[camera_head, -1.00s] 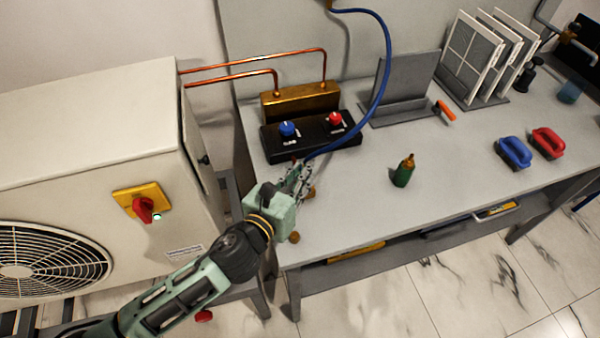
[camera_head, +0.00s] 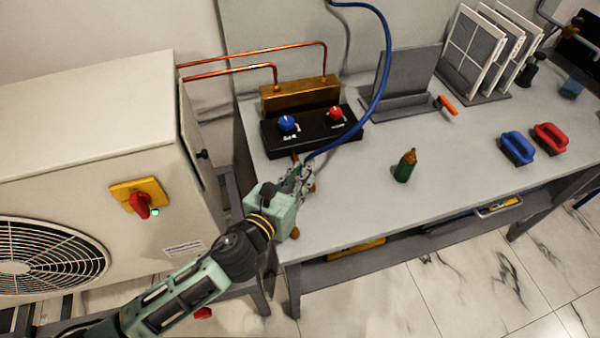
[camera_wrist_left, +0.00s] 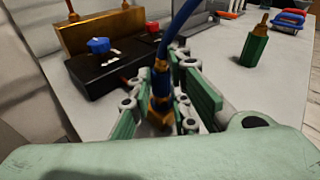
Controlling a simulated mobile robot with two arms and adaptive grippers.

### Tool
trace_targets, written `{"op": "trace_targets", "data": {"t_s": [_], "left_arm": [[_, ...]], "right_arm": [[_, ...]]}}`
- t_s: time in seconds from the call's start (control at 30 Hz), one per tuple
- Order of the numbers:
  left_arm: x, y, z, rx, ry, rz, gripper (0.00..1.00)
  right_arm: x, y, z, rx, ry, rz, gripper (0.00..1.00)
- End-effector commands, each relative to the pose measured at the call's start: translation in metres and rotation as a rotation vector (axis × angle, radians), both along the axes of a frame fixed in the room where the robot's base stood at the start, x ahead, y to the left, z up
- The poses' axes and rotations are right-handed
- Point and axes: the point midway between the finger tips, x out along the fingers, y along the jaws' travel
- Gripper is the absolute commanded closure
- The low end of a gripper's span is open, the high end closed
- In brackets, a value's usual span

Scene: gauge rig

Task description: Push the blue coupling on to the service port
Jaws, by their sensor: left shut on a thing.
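My left gripper (camera_head: 300,180) is shut on the blue coupling (camera_wrist_left: 161,80) at the end of the blue hose (camera_head: 376,85). In the left wrist view the coupling stands roughly upright between the green fingers, with a brass piece (camera_wrist_left: 158,108) below it. I cannot tell whether the coupling and the brass piece are touching or joined. In the head view the fingers mostly hide the coupling. The service port cannot be clearly made out. My right gripper is not in view.
A black block with a blue knob (camera_head: 286,123) and a red knob (camera_head: 336,113) stands behind the gripper, before a brass manifold (camera_head: 300,95). The bench between is clear. A white outdoor unit (camera_head: 90,110) stands left.

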Motion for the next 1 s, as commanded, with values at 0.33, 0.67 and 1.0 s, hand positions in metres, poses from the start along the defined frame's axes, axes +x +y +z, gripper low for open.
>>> {"op": "trace_targets", "data": {"t_s": [0.33,0.67,1.0], "left_arm": [[0.0001,-0.0001,-0.0033,0.000,0.000,0.000,1.00],[-0.0001,0.0000,-0.0065,0.000,0.001,0.000,1.00],[-0.0006,0.0002,-0.0074,0.002,0.004,0.001,1.00]], "right_arm": [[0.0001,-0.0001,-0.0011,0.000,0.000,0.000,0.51],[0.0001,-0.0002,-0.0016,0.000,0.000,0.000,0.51],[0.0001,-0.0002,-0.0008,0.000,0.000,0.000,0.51]]}}
